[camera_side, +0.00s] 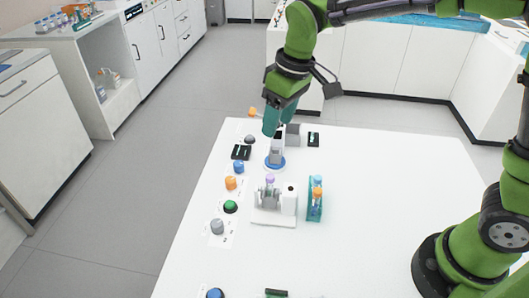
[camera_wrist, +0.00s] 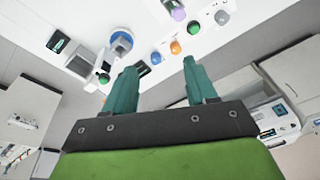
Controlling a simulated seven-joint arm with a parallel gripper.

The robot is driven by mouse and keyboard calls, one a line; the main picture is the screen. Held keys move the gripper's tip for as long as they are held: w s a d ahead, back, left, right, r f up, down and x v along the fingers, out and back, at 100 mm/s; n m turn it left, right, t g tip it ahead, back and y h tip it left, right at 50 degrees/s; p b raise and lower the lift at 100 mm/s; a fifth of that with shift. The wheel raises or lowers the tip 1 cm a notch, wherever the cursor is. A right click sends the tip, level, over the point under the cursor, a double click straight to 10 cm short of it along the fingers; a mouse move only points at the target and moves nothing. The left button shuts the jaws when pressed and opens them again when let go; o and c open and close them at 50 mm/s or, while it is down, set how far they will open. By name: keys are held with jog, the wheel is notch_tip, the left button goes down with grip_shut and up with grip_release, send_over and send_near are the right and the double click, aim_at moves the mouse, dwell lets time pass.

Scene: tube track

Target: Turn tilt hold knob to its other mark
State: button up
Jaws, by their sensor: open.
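I cannot tell which knob is the tilt hold knob, since the labels are too small to read. Along the table's left side in the side view stand a grey knob (camera_side: 250,139), a blue knob (camera_side: 238,167), an orange knob (camera_side: 230,183), a green knob (camera_side: 231,206) and a light grey knob (camera_side: 217,226). In the wrist view, the blue knob (camera_wrist: 155,58) and orange knob (camera_wrist: 175,47) show between my fingers. My gripper (camera_side: 270,132) is open and empty at the table's far end. Its two teal fingers are apart in the wrist view (camera_wrist: 160,70).
A device on a round blue base (camera_side: 275,162) stands close to my fingers. A tube holder (camera_side: 274,218) with a purple-capped tube (camera_side: 270,179) and a teal rack (camera_side: 314,206) stand mid-table. Small black panels (camera_side: 241,152) lie nearby.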

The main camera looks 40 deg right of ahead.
aim_at(231, 179)
jog(key=shift+w+a+f+n+g+h, duration=0.75)
jog(key=shift+w+a+f+n, duration=1.1)
jog(key=shift+w+a+n, duration=2.35)
jog(key=f, duration=1.6)
jog(key=shift+w+d+f, duration=0.15)
jog(key=shift+d, duration=0.2)
grip_shut()
